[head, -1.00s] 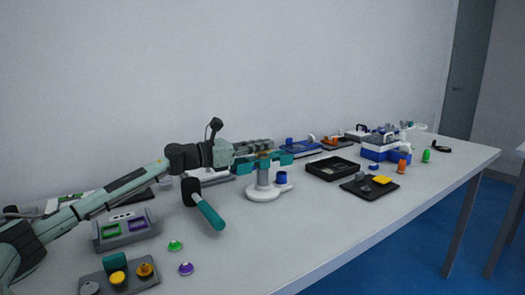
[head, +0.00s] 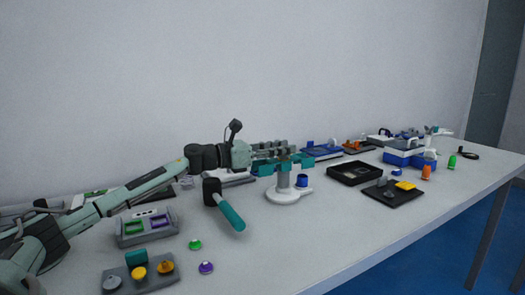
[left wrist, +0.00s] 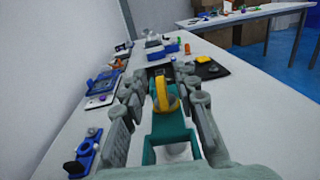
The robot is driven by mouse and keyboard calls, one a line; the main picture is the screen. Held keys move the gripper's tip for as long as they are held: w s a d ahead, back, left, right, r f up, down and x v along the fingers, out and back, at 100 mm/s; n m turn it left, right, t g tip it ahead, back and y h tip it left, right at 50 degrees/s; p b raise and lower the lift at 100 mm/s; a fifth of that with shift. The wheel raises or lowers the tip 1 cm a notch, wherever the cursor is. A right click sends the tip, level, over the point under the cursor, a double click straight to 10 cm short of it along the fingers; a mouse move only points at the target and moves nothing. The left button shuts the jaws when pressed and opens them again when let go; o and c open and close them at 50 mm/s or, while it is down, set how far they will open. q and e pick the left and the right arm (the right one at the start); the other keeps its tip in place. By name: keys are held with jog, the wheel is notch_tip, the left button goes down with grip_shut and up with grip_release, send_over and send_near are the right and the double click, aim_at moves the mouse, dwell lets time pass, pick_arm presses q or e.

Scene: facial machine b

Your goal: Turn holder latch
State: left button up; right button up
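The holder (head: 283,183) stands on the table on a round white base, with a grey post and a teal crosspiece (head: 307,162) on top. In the left wrist view the teal crosspiece (left wrist: 170,142) carries an upright yellow ring-like piece (left wrist: 162,95); which part is the latch I cannot tell for sure. My left gripper (head: 284,151) is at the top of the holder. Its fingers (left wrist: 165,105) are spread on both sides of the yellow piece, with gaps visible. The fingers hide the yellow piece in the head view. My right gripper is not in view.
A blue knob (head: 302,180) is right of the post. A black tray (head: 354,173) and a dark pad (head: 393,193) lie further right. The table's front strip is mostly clear.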

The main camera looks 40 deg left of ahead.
pick_arm(q)
jog(key=v, duration=1.1)
jog(key=shift+s, duration=0.15)
jog(key=shift+f, duration=0.1)
dwell(0.4)
